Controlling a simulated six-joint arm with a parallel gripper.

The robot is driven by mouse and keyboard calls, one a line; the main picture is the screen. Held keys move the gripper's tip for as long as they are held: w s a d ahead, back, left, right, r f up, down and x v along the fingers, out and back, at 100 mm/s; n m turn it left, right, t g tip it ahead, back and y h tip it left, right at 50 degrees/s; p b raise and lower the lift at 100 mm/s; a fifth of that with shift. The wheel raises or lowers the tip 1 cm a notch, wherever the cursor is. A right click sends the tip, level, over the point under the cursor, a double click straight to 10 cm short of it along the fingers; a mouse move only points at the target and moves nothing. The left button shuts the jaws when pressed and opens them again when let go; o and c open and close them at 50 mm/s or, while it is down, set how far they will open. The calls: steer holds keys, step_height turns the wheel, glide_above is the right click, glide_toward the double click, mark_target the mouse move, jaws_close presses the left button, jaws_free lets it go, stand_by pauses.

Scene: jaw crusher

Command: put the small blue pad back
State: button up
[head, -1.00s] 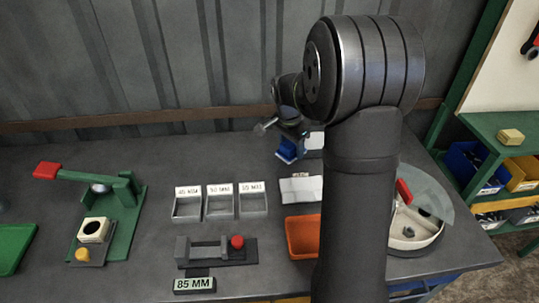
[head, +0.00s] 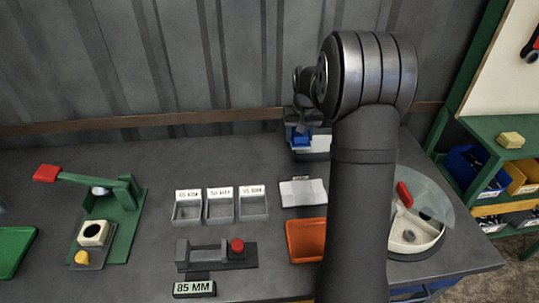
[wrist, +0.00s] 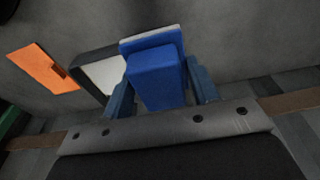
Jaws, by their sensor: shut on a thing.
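The small blue pad (wrist: 155,78) is a blue block with a pale grey layer along its far edge. My gripper (wrist: 161,92) is shut on it, with one blue finger on each side. In the head view my gripper (head: 300,127) hangs at the back of the bench, and the pad (head: 299,140) shows at its lower end. A white plate (head: 320,145) lies beside and partly behind the pad. In the wrist view the dark-edged white plate (wrist: 104,74) is left of the pad and partly covered by it. I cannot tell whether pad and plate touch.
Three grey trays (head: 221,220) with labels stand mid-bench. A green lever press (head: 110,215) stands left. The back wall is close behind my gripper.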

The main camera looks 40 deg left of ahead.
glide_above(269, 157)
steer(key=f, duration=0.6)
steer(key=shift+s+d+f, duration=0.1)
steer(key=shift+d+f, duration=0.1)
steer(key=shift+f, duration=2)
steer(key=o, duration=1)
steer(key=shift+f, duration=0.15)
steer(key=shift+c, duration=0.2)
step_height(269, 157, up, 12)
steer(key=s+d, duration=0.1)
steer(key=shift+s+d, duration=0.15)
